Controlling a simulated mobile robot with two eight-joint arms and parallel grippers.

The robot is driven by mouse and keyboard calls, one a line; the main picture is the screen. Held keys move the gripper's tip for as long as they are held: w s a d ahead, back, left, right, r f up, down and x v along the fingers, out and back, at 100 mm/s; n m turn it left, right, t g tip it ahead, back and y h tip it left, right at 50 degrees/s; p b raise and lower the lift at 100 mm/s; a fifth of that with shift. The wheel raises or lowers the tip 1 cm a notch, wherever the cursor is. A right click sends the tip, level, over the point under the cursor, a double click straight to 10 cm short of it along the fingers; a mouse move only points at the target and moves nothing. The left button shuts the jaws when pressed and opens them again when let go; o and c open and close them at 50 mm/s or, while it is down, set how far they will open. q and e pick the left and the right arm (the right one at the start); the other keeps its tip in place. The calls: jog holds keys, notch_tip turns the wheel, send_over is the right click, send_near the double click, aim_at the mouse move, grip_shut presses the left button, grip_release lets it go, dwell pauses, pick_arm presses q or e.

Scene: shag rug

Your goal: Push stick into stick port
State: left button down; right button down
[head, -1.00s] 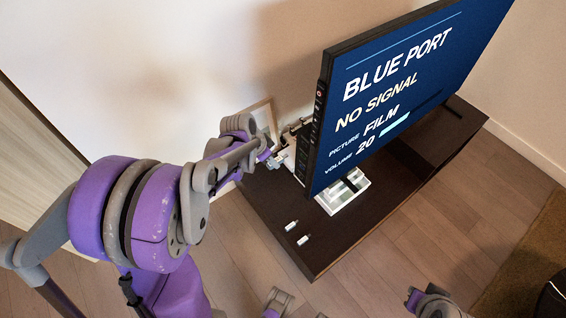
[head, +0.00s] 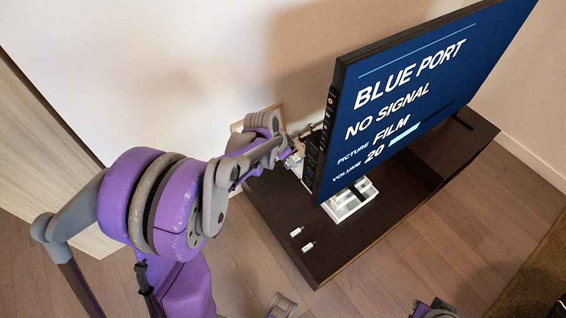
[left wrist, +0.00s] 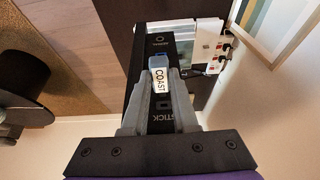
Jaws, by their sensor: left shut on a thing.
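The stick (left wrist: 159,78), with a white label reading COAST and a blue end, is held between the fingertips of my left gripper (left wrist: 160,94) in the left wrist view. The gripper (head: 294,158) is at the left side edge of the television (head: 402,103) in the head view. The television's black side panel (left wrist: 137,85) runs behind the fingers in the wrist view. The panel bears a STICK label with a small square mark. Whether the stick touches the port is hidden by the fingers.
The television stands on a dark low cabinet (head: 350,240). Two small white sticks (head: 296,232) (head: 308,247) lie on its front left part. A white tray-like item (head: 348,203) is under the screen. A framed picture (left wrist: 267,28) is close beside the panel.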

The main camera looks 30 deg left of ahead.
aim_at(302, 157)
pick_arm(q)
jog(key=shift+w+d, duration=0.25)
jog(key=shift+w, duration=0.25)
jog(key=shift+w+d, duration=0.2)
jog(key=shift+w, duration=0.3)
jog(key=shift+w+d, duration=0.3)
jog(key=shift+w, duration=0.4)
jog(key=shift+w+d, duration=0.25)
jog(key=shift+w, duration=0.45)
dwell(0.9)
jog(key=c, duration=0.6)
grip_release()
jog(key=shift+r, duration=0.1)
jog(key=v, duration=1)
jog(key=shift+r+p, duration=0.3)
jog(key=shift+p, duration=0.1)
jog(key=shift+s, duration=0.1)
